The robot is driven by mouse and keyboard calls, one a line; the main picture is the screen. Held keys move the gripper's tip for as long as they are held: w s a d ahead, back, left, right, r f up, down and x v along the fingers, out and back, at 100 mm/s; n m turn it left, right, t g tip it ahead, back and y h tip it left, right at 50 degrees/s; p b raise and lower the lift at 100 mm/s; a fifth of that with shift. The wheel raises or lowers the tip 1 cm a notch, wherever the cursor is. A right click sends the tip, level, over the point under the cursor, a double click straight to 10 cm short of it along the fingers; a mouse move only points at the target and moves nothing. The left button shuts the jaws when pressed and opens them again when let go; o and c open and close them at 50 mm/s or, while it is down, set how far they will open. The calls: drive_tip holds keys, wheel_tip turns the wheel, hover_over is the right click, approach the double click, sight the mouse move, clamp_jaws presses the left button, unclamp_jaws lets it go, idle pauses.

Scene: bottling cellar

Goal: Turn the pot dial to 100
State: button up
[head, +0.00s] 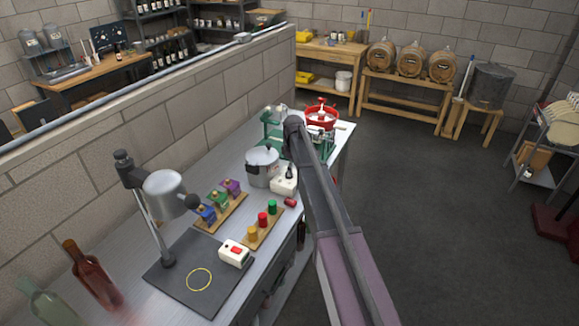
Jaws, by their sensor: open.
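A silver pot with a lid (262,167) stands on the metal bench in the head view. Right beside it is a white box (284,187) with a small dark upright part (289,172) on top, which may be the dial. No scale or number can be read at this size. My arm rises from the bottom right and its dark upper end is just right of the pot. My gripper cannot be made out; it may be hidden behind my arm.
Near the pot are colored blocks on a wooden strip (222,214), red, green and yellow cylinders, a white box with a red switch (234,252), a dark mat (176,284) with a lamp-like stand, and two bottles. A red-rimmed basin (322,113) is at the far end.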

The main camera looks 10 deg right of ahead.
drive_tip(key=w+r+n+p, duration=0.2)
drive_tip(key=w+r+n, duration=0.1)
drive_tip(key=w, duration=0.7)
drive_tip(key=shift+w+r+n, duration=0.15)
drive_tip(key=shift+n, duration=0.15)
wheel_tip(320, 180, down, 14)
drive_tip(key=b, duration=1.3)
drive_tip(key=shift+r, duration=0.1)
drive_tip(key=c, duration=1.2)
